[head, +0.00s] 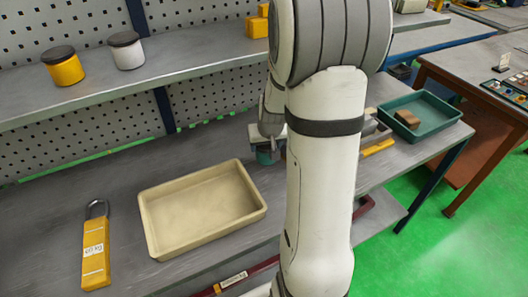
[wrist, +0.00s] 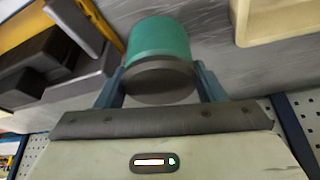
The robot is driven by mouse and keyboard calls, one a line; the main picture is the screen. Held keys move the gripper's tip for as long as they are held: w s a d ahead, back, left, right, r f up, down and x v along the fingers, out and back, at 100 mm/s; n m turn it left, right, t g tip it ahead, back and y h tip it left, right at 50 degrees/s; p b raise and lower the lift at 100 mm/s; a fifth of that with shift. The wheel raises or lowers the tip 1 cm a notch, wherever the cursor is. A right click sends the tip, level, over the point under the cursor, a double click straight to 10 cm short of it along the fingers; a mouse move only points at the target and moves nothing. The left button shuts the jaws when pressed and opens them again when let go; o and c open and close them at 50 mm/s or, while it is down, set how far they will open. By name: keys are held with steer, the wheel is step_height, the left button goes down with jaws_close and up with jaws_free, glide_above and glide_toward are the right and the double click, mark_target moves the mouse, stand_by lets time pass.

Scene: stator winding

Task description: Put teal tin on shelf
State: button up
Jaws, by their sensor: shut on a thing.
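The teal tin (wrist: 158,40) with a dark lid is between the two fingers of my gripper (wrist: 160,88) in the wrist view, and the fingers are shut on its sides. In the head view the tin (head: 266,157) shows only in small part beneath my gripper (head: 268,145), mostly covered by my arm. I cannot tell whether its base touches the bench. The shelf (head: 190,75) runs above the back of the bench. A yellow tin (head: 63,69) and a white tin (head: 126,54), both dark-lidded, stand on its left part.
A cream tray (head: 205,208) lies empty on the bench (head: 120,175), left of my arm. A yellow padlock-shaped tool (head: 95,250) lies further left. A teal tray (head: 425,115) with a brown block is at right. Yellow blocks (head: 258,24) sit on the shelf; its middle is clear.

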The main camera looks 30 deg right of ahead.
steer(key=shift+f, duration=1.55)
steer(key=shift+f, duration=0.15)
steer(key=o, duration=0.9)
steer(key=shift+o, duration=0.2)
